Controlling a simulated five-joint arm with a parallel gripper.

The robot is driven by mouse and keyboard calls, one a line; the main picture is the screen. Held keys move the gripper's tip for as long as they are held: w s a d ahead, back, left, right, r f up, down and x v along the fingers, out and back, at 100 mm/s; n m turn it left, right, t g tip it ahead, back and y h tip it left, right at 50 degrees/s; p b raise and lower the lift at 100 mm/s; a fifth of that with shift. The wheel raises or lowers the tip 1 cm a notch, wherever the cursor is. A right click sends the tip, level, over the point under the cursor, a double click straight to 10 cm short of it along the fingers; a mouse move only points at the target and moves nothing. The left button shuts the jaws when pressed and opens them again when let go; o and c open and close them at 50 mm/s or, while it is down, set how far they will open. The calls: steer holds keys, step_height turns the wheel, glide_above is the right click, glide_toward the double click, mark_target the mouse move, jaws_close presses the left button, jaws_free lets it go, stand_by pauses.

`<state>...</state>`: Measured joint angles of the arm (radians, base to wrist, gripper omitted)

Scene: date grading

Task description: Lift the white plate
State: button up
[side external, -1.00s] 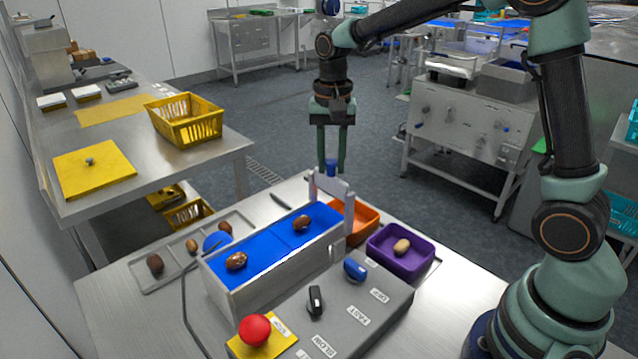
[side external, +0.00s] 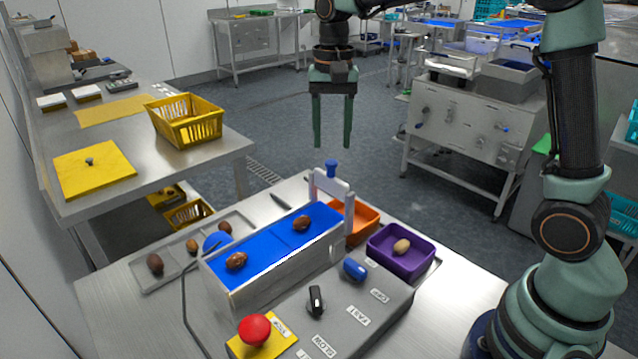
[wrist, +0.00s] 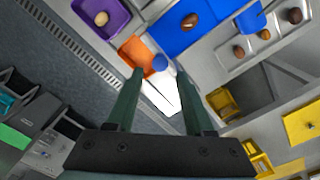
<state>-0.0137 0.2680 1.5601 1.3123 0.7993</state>
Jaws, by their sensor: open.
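The white plate (side external: 332,187) stands upright in a narrow frame across the far end of the blue belt, with a blue knob (side external: 331,168) on top. I cannot tell how high it sits in the frame. My gripper (side external: 332,146) is open and empty, pointing down, above the knob and apart from it. In the wrist view the knob (wrist: 160,63) shows between and just beyond the open fingertips (wrist: 160,73), with the bright white plate (wrist: 161,96) between the fingers.
Brown dates (side external: 302,223) lie on the blue belt (side external: 275,240). An orange bin (side external: 367,222) and a purple bin (side external: 428,262) with a pale date stand beside it. A control box (side external: 385,300) with a red button is in front. A grey tray (side external: 150,284) holds several dates.

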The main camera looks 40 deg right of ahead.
mark_target(333, 162)
step_height(333, 162, up, 7)
stand_by(0.3)
steer(key=s+f+n+t, duration=0.2)
steer(key=s+f+n, duration=0.1)
steer(key=s, duration=0.4)
steer(key=s+f+n+t, duration=0.3)
steer(key=s+n, duration=0.3)
steer(key=s, duration=0.1)
steer(key=shift+s+d+t, duration=0.25)
steer(key=shift+d+t, duration=0.05)
steer(key=shift+r, duration=0.1)
stand_by(1.1)
